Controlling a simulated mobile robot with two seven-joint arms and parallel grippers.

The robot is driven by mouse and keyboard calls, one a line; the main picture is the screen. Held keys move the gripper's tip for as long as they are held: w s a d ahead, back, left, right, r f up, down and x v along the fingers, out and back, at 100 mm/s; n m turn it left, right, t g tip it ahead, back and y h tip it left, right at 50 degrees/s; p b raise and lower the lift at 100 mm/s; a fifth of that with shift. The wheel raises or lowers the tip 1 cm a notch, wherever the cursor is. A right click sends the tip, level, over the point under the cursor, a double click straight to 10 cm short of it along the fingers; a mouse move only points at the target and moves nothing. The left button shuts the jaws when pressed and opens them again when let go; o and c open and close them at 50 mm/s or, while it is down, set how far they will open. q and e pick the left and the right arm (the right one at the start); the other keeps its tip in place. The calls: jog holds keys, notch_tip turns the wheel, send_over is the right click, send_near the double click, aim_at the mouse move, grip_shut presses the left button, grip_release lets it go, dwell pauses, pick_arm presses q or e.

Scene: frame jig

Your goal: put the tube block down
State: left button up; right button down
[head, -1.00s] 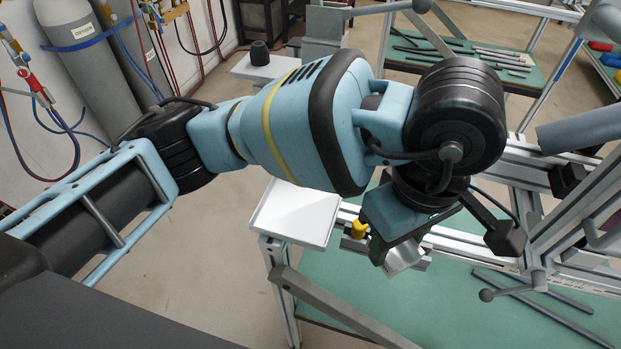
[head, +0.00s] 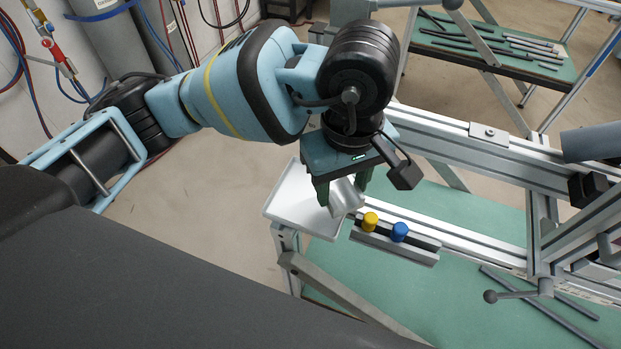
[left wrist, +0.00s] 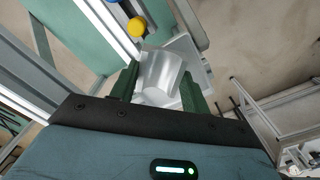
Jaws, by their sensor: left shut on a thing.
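My left gripper (head: 342,192) is shut on the tube block (head: 345,197), a silvery metal piece with a rounded hollow. In the left wrist view the tube block (left wrist: 163,78) sits between the two dark green fingers of the gripper (left wrist: 165,90). The white tray (head: 292,205) lies under and to the left of the block in the head view, and behind it in the left wrist view (left wrist: 186,52). I cannot tell whether the block touches the tray. My right gripper is not in view.
A yellow knob (head: 370,221) and a blue knob (head: 400,232) stand on a metal rail piece (head: 420,252) right of the tray. The aluminium frame (head: 475,143) and a green table top (head: 390,300) lie to the right. Gas cylinders (head: 112,40) stand at the back left.

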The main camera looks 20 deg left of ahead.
pick_arm(q)
send_over(312, 198)
jog(key=shift+d+f+p, duration=0.15)
jog(key=shift+f+p, duration=0.05)
jog(key=shift+p, duration=0.1)
jog(key=shift+f, duration=1.8)
jog(key=shift+f, duration=0.2)
jog(key=o, duration=1)
jog(key=shift+o, duration=0.2)
notch_tip(312, 198, up, 12)
jog(key=shift+r+p, duration=0.2)
jog(key=shift+p, duration=0.1)
